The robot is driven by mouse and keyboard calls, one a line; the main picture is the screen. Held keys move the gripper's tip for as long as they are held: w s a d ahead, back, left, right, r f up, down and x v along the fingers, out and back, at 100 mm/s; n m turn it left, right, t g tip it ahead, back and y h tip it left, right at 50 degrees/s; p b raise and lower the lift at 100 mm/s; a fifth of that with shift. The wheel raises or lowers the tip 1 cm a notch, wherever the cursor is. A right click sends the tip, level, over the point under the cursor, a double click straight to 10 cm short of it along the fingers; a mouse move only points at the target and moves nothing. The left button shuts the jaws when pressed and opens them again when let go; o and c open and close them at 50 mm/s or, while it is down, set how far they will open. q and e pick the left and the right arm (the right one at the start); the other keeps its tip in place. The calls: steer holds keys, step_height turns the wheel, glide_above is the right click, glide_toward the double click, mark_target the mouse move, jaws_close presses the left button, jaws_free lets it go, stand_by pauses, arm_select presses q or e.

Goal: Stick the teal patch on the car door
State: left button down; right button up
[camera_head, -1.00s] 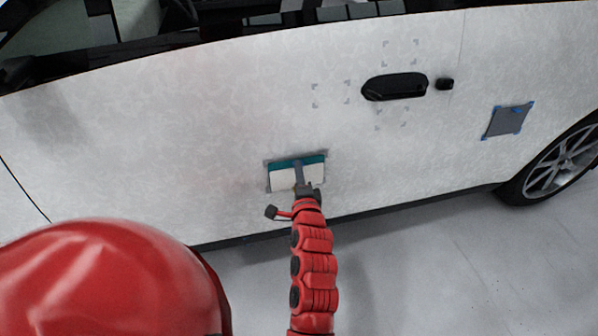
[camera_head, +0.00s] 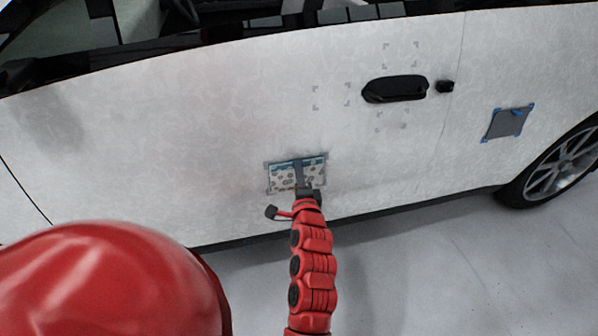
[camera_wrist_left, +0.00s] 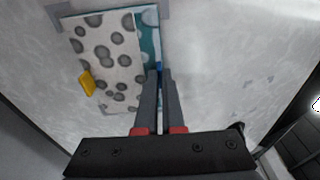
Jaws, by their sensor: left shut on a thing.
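The teal patch (camera_head: 284,165) lies against the lower middle of the white car door (camera_head: 200,130), inside grey corner marks. Most of its face is a white sheet (camera_wrist_left: 105,60) with dark grey round spots; a teal strip (camera_wrist_left: 149,45) runs along one edge and also carries pale spots. A yellow tab (camera_wrist_left: 87,83) sits on the white sheet's edge. My left gripper (camera_head: 301,172) is at the patch; its fingers (camera_wrist_left: 158,75) are close together at the teal edge, with a bit of blue between the tips. They hide part of the patch. My right gripper is not in view.
A black door handle (camera_head: 395,88) sits up and right of the patch, with more grey corner marks around it. A grey square (camera_head: 507,123) with blue corners is on the panel near the wheel (camera_head: 560,165). The floor below is clear.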

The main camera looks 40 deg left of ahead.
arm_select(q)
steer(key=c, duration=1)
jaws_free()
steer(key=shift+o, duration=0.2)
steer(key=v, duration=1.7)
steer(key=shift+s, duration=0.15)
steer(key=shift+d, duration=0.15)
